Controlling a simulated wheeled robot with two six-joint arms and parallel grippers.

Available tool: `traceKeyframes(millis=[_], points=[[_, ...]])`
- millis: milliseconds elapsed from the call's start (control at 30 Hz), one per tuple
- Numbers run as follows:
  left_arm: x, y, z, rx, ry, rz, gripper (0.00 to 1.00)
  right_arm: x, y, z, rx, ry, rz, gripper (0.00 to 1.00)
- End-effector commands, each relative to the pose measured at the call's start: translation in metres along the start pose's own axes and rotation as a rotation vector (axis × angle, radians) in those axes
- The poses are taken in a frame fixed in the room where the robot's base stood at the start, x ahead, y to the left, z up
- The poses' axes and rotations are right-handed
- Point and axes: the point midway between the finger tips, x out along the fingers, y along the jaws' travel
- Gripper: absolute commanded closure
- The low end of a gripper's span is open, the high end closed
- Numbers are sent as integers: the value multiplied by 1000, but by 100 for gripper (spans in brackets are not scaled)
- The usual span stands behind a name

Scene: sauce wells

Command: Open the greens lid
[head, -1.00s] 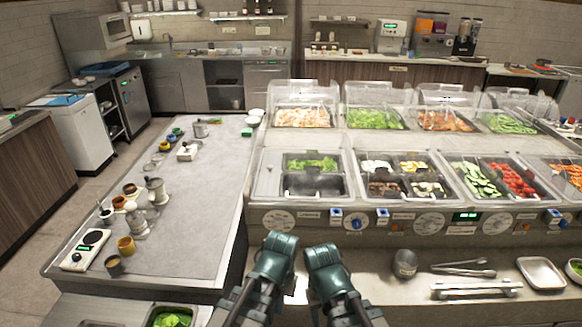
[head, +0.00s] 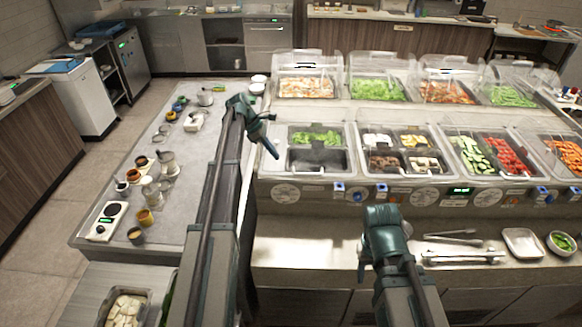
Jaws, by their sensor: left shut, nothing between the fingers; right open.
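Leafy greens (head: 316,138) lie in the back pan of the front-left well, beside darker pans. I cannot make out for sure whether a clear cover lies over this well. Shredded greens (head: 378,90) also sit in the back row under a clear domed lid (head: 375,64), and another green filling (head: 512,95) sits under the back right lid. My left gripper (head: 271,146) is shut and empty, its tip pointing down and right near the left edge of the front-left well. My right gripper (head: 383,226) is open and empty, low over the front counter.
Cups and jars (head: 152,190) stand on the left counter (head: 190,240) beside my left arm. Tongs (head: 455,238), a white tray (head: 522,241) and a bowl of greens (head: 562,243) lie on the front shelf to the right. The front shelf's left part is clear.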

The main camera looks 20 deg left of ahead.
Motion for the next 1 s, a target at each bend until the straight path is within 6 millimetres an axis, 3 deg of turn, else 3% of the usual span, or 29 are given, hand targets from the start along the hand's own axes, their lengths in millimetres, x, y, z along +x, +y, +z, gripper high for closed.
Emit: traceKeyframes(millis=[267, 800, 1000], points=[[18, -1, -2, 4, 2, -1, 100, 16, -1, -1, 0, 0, 0, 50], [94, -1, -2, 6, 2, -1, 100, 82, -7, -5, -12, 1, 3, 50], [102, -1, 0, 5, 2, 0, 100, 87, -8, -5, -15, 1, 3, 50]])
